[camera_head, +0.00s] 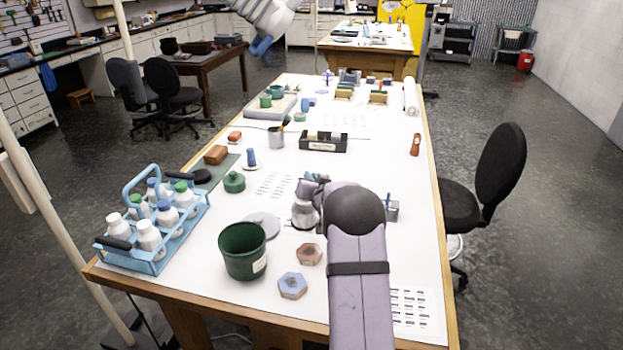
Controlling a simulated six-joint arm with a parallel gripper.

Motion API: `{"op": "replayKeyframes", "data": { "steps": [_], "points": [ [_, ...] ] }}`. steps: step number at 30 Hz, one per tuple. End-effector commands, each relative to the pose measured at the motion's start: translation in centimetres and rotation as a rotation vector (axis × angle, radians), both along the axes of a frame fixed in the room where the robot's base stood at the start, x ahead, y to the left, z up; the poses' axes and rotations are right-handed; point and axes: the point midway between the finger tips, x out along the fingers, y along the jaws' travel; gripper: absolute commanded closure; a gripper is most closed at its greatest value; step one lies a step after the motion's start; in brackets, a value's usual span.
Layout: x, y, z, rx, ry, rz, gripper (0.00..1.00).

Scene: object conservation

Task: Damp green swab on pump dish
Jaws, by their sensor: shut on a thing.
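My gripper (311,186) is low over the middle of the table, directly above the pump dish (304,217), a small pale, rounded vessel. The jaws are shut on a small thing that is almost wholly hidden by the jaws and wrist. Its place over the dish fits the green swab, but I cannot make out its colour or tip. I cannot tell whether it touches the dish top. A small dark holder (393,213) with thin blue sticks stands just right of my arm.
A dark green bin (243,252), a grey disc (262,224) and two hexagonal blocks, brown (309,254) and blue (292,286), stand near the front. A blue bottle carrier (160,262) is at left. A green lidded pot (234,182) stands behind.

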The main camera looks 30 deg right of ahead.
Motion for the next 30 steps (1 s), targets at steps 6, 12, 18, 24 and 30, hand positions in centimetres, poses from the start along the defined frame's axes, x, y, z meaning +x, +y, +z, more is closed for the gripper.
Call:
{"op": "replayKeyframes", "data": {
  "steps": [6, 12, 18, 24, 30],
  "points": [
    [-0.1, 0.0, -0.2, 0.002, 0.006, 0.0, 1.0],
    [-0.1, 0.0, 0.8, 0.002, 0.006, 0.0, 1.0],
    [0.0, 0.0, 2.4, 0.0, 0.003, 0.0, 1.0],
    [0.0, 0.0, 3.9, 0.0, 0.001, 0.0, 1.0],
    [0.0, 0.0, 5.4, 0.001, 0.002, 0.0, 1.0]
  ]
}}
